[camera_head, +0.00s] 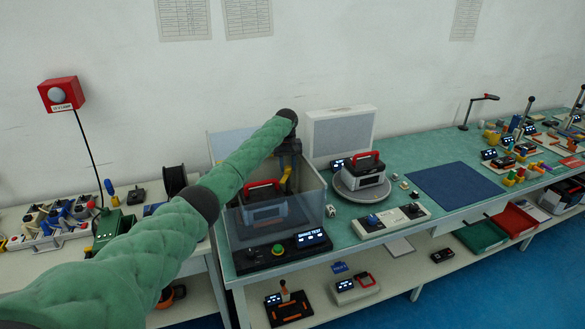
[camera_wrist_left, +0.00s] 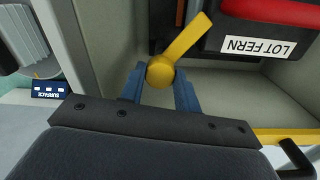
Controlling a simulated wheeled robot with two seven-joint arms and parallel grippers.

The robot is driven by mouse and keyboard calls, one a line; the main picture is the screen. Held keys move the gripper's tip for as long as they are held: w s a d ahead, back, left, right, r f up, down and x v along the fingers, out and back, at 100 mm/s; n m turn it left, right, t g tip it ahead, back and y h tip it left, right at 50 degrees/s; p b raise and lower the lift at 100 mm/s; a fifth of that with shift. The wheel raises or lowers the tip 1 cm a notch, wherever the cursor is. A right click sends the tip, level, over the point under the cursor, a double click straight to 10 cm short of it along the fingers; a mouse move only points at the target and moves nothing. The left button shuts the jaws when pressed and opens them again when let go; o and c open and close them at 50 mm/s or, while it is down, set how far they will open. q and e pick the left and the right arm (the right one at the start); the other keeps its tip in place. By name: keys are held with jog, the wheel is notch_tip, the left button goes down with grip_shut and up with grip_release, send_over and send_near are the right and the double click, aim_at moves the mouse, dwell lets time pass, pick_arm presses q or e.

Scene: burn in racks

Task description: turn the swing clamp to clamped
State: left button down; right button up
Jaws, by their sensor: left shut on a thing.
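The yellow swing clamp (camera_wrist_left: 186,40) has a round hub and a flat arm that points up and to the right in the left wrist view. The arm's tip lies near the edge of a dark unit (camera_wrist_left: 232,38) with a red handle and a LOT FERN label; I cannot tell whether it overlaps the unit. My left gripper (camera_wrist_left: 160,88) is shut on the clamp's hub, one blue finger on each side. In the head view my left gripper (camera_head: 290,162) reaches down into the clear-walled shake test box (camera_head: 312,205). My right gripper is not in view.
The red-handled unit (camera_head: 262,200) sits inside the box, whose walls surround my gripper. A control panel (camera_head: 280,252) is in front. A similar unit (camera_head: 362,172) stands on a round plate to the right. A blue mat (camera_head: 450,188) lies clear farther right.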

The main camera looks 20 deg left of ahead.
pick_arm(q)
jog(key=shift+r+m, duration=0.1)
jog(key=shift+m, duration=0.8)
jog(key=m, duration=0.3)
jog(key=shift+m, duration=0.3)
jog(key=shift+w+m, duration=0.1)
jog(key=shift+m, duration=0.5)
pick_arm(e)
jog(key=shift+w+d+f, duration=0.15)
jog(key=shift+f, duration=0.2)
